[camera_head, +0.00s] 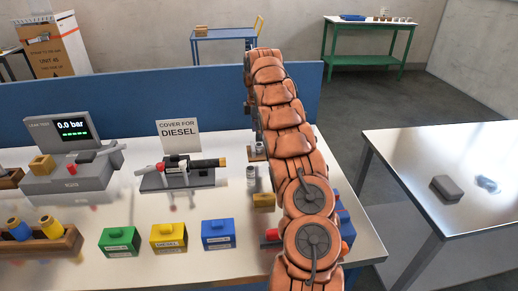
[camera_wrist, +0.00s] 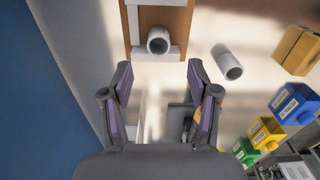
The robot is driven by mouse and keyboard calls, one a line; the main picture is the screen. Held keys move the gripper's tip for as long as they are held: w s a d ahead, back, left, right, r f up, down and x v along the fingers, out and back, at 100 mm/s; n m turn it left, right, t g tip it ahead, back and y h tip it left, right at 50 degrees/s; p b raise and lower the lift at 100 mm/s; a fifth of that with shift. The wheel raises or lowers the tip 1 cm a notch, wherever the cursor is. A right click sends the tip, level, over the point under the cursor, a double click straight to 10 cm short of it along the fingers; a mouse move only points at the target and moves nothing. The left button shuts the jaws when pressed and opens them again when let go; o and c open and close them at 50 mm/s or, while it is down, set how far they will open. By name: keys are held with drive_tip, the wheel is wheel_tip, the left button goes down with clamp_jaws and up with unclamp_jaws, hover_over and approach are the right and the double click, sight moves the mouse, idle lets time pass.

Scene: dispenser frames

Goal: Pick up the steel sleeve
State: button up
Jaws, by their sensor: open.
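Two short pale grey tubes are in view, and I cannot tell which is the steel sleeve. One tube (camera_wrist: 158,42) is at a wooden block with white edges (camera_wrist: 152,18), its open end facing the wrist camera. The other tube (camera_wrist: 229,63) is on the bench to the right of it. In the head view they show small beside my arm, one farther back (camera_head: 259,148) and one nearer (camera_head: 251,173). My gripper (camera_wrist: 159,75) is open and empty, its fingers apart from both tubes, with the block's tube ahead of the gap. My arm hides the gripper in the head view.
A blue panel (camera_head: 170,89) runs along the bench's back. Green (camera_head: 120,240), yellow (camera_head: 168,236) and blue (camera_head: 218,233) boxes stand in front. A black fixture (camera_head: 180,172) and a pressure gauge unit (camera_head: 72,150) are left. A separate metal table (camera_head: 450,160) is right.

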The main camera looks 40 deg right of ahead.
sight(259, 144)
drive_tip(key=shift+s+d+f+p, duration=0.15)
drive_tip(key=shift+f+p, duration=0.55)
drive_tip(key=shift+f, duration=0.85)
drive_tip(key=shift+s+d+f+p, duration=0.15)
drive_tip(key=shift+f+p, duration=0.5)
drive_tip(key=shift+f, duration=0.9)
drive_tip(key=shift+w, duration=0.15)
clamp_jaws()
